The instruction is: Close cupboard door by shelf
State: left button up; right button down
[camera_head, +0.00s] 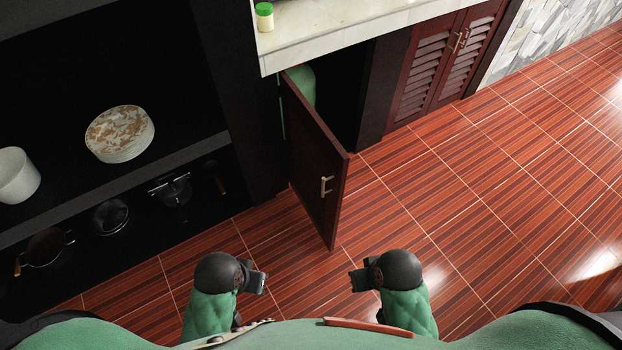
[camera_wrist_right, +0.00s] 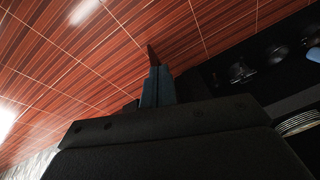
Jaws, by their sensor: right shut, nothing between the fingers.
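The dark brown cupboard door (camera_head: 318,160) stands ajar beside the black shelf (camera_head: 215,100), swung out from under the stone counter.
A green-lidded jar (camera_head: 264,17) stands on the counter (camera_head: 335,35). A green object (camera_head: 303,84) is inside the open cupboard. Louvred doors (camera_head: 440,60) are shut. Floor at right is clear.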

jog(key=shift+w+d, duration=0.1)
jog(key=shift+d, duration=0.05)
jog(key=shift+d+f, duration=0.1)
jog(key=shift+d, duration=0.05)
